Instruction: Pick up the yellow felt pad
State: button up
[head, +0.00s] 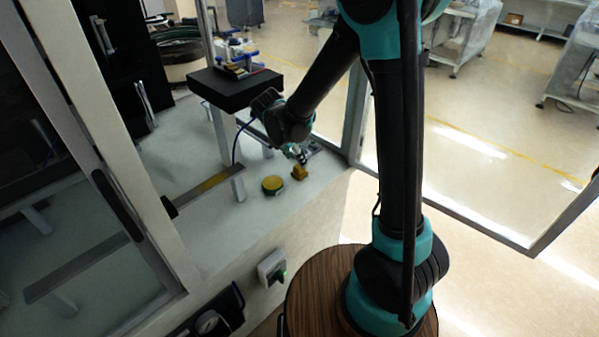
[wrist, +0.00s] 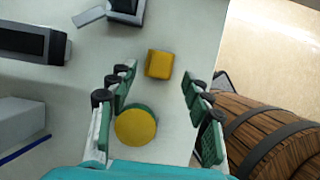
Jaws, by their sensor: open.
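Two yellow things lie close together on the pale worktop, and I cannot tell for sure which is the felt pad. One is a round piece (head: 272,184) with a flat yellow top and a dark green side; it also shows in the wrist view (wrist: 135,126). The other is a small yellow block (head: 299,173) with rounded corners, also in the wrist view (wrist: 159,64). My gripper (wrist: 158,80) is open and empty above them. In the wrist view the round piece appears between the fingers, nearer the left one, and the block just beyond the fingertips.
The pale worktop (wrist: 60,90) ends at an edge right of the yellow things. A black raised platform (head: 235,88) with small items stands behind my wrist. A slim metal rail (head: 205,187) is left of the round piece. A glass panel frame (head: 355,110) stands to the right.

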aim_at(299, 166)
jog(key=shift+x, duration=2.85)
jog(key=shift+s, duration=0.1)
jog(key=shift+r, duration=0.1)
grip_shut()
jog(key=shift+r, duration=0.1)
notch_tip(299, 166, up, 20)
